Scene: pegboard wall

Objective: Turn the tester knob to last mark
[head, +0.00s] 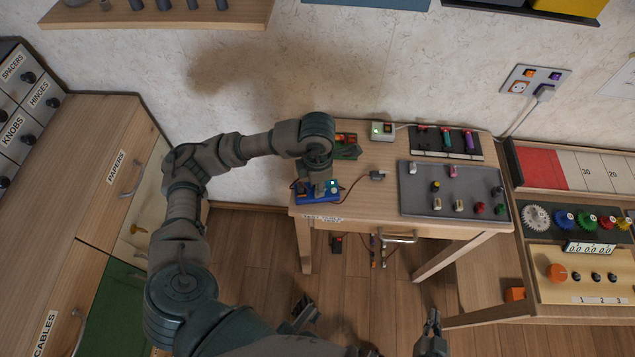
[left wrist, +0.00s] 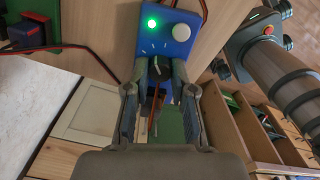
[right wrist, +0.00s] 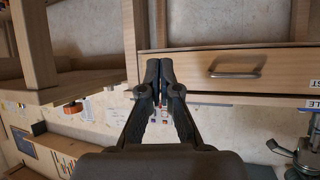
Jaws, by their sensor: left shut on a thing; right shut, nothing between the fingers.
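The tester is a blue box (head: 312,198) at the front left corner of the wooden table. In the left wrist view the tester (left wrist: 150,28) shows a lit green light (left wrist: 152,23), a white round button (left wrist: 181,32) and white tick marks (left wrist: 155,46). My left gripper (head: 319,178) reaches down over it from above. In the left wrist view its fingertips (left wrist: 160,69) are closed at the tester's marked face, around the knob, which they hide. The knob's pointer cannot be seen. My right gripper (head: 432,322) is shut and empty, low in front of the table; it also shows in the right wrist view (right wrist: 158,68).
A grey tray (head: 420,206) with small parts lies to the right on the table. A cable runs from the tester. Drawers (head: 112,172) stand left.

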